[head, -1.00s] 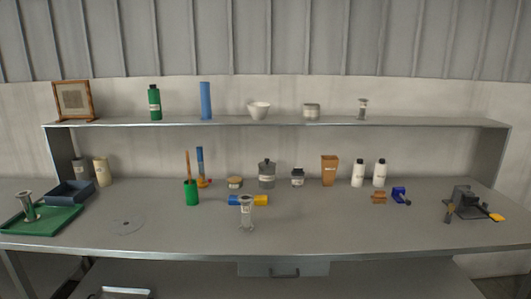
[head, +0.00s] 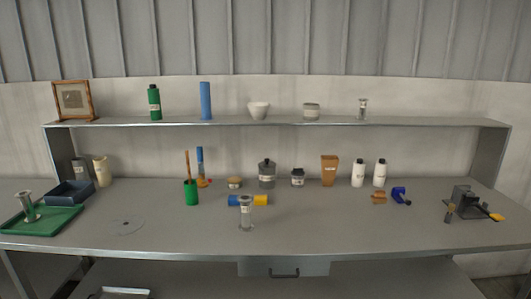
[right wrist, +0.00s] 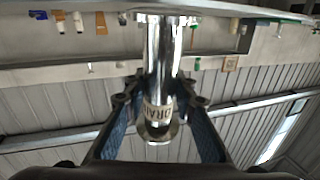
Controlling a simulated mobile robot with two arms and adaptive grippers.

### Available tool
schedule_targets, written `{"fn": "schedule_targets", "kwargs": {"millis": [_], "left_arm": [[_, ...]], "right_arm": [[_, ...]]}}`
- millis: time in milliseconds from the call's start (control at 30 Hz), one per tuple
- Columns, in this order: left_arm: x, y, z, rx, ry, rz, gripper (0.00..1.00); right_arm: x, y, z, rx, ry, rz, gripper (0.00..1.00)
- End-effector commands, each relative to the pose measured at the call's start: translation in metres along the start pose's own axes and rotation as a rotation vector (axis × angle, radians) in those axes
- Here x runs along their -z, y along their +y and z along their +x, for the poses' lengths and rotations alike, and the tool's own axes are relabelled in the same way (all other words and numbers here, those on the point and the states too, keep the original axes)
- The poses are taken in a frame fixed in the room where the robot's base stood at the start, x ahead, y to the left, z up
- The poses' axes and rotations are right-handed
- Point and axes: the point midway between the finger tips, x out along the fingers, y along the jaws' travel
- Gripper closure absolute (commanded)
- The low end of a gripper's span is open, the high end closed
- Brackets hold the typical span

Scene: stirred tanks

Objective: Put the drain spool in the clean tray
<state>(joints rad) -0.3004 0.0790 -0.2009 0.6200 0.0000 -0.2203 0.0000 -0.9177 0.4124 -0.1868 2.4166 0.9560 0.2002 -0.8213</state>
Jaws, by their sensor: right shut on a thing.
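The drain spool (right wrist: 162,62) is a shiny metal tube with flanged ends. It shows in the right wrist view with a pale label whose visible letters read "DRA". My right gripper (right wrist: 160,100) is shut on it, one blue-padded finger on each side. Neither gripper shows in the head view. A green tray (head: 60,226) lies at the left end of the bench with a similar metal spool (head: 29,208) standing in it. A dark blue tray (head: 72,190) sits behind it. I cannot read which tray is the clean one.
Another labelled metal spool (head: 246,212) stands mid-bench before a blue and yellow cylinder (head: 262,201). A flat grey disc (head: 127,226) lies right of the green tray. Bottles and jars line the bench's back. The shelf (head: 285,123) overhangs behind. The bench's front right is clear.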

Motion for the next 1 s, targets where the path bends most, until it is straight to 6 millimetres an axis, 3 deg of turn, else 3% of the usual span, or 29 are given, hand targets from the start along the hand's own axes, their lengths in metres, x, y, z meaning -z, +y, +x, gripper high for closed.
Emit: {"fn": "schedule_targets", "kwargs": {"millis": [433,1000], "left_arm": [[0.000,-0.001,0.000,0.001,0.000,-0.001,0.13],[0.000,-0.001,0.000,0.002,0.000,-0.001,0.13]], "right_arm": [[0.012,0.031,0.005,-0.253,0.010,0.002,1.00],[0.013,0.034,0.006,-0.272,0.012,-0.001,1.00]]}}
